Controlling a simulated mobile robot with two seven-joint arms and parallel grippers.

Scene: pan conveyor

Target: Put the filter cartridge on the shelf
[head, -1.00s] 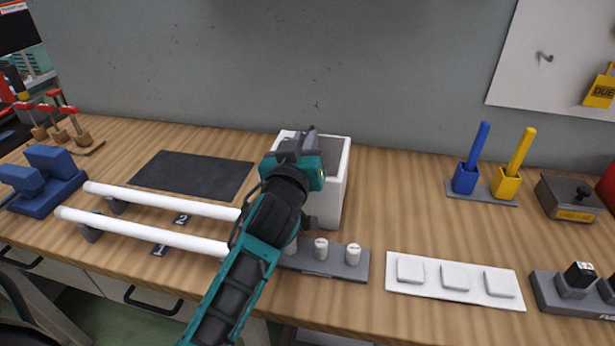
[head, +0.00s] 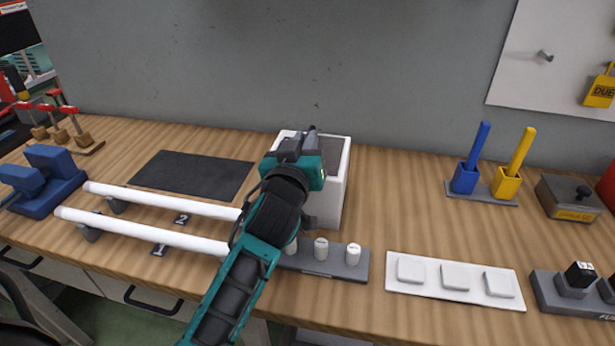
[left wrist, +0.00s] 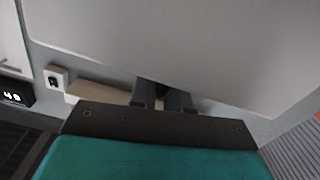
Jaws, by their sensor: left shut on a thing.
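My left gripper (head: 302,148) is at the near left side of an open white box (head: 333,192) on the wooden bench and overlaps its rim in the head view. Its two grey fingers (left wrist: 162,98) show close together in the left wrist view, against the lower edge of a large pale surface (left wrist: 190,40). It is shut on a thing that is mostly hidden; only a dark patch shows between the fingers. I cannot make out for sure which thing is the filter cartridge, and no shelf is clear. My right gripper is not in view.
A grey holder (head: 350,268) with small white cylinders stands in front of the box. Two long white tubes (head: 150,235) lie to the left, before a dark mat (head: 192,175). A white tray (head: 430,281) with three pads is to the right.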

